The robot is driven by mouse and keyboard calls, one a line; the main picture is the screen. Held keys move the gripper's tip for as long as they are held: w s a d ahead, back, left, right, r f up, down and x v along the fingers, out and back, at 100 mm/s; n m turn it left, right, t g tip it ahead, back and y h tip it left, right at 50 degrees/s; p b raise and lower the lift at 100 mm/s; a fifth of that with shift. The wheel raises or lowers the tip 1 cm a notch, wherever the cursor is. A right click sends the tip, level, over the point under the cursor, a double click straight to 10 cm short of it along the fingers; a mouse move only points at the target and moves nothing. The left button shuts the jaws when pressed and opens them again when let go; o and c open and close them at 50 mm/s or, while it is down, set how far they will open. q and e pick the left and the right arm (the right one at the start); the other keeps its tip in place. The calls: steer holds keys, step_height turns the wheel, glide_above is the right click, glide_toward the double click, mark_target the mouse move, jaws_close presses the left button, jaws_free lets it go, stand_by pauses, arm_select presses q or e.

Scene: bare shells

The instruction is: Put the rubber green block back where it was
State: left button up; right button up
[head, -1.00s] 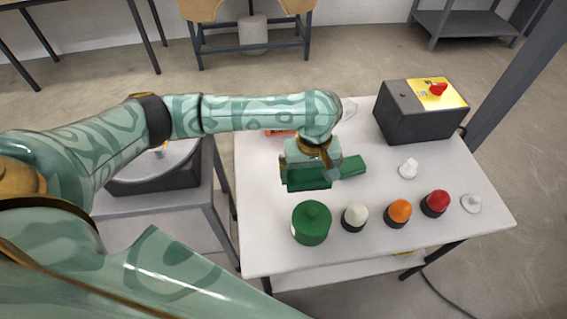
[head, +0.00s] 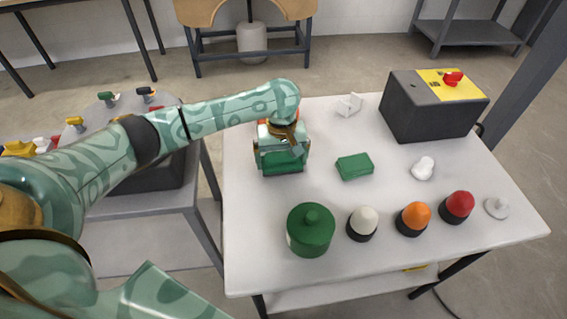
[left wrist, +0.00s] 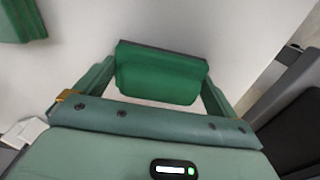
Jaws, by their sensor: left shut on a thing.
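My left gripper (head: 282,163) is over the left part of the white table, shut on a green block (left wrist: 160,75). The left wrist view shows this block spanning the space between the two fingers, and in the head view it is partly hidden by the gripper. I cannot tell whether it touches the table. A second green block (head: 355,166) lies flat on the table, to the right of the gripper and apart from it. Its edge also shows at the top left of the left wrist view (left wrist: 20,22). My right gripper is not in view.
A green round tin (head: 311,230) stands at the table's front. White (head: 363,223), orange (head: 413,218) and red (head: 457,207) domes stand to its right. A black box with a yellow top (head: 432,108) is at the back right. A grey side table (head: 150,225) adjoins at left.

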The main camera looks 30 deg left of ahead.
mark_target(282, 154)
arm_select(q)
steer(key=shift+w+f, duration=0.1)
steer(key=shift+f, duration=0.5)
steer(key=shift+r, duration=0.2)
steer(key=o, duration=0.5)
steer(key=shift+f, duration=0.1)
steer(key=shift+o, duration=0.4)
step_height(282, 154, up, 12)
steer(key=p, duration=0.7)
steer(key=shift+r, duration=0.2)
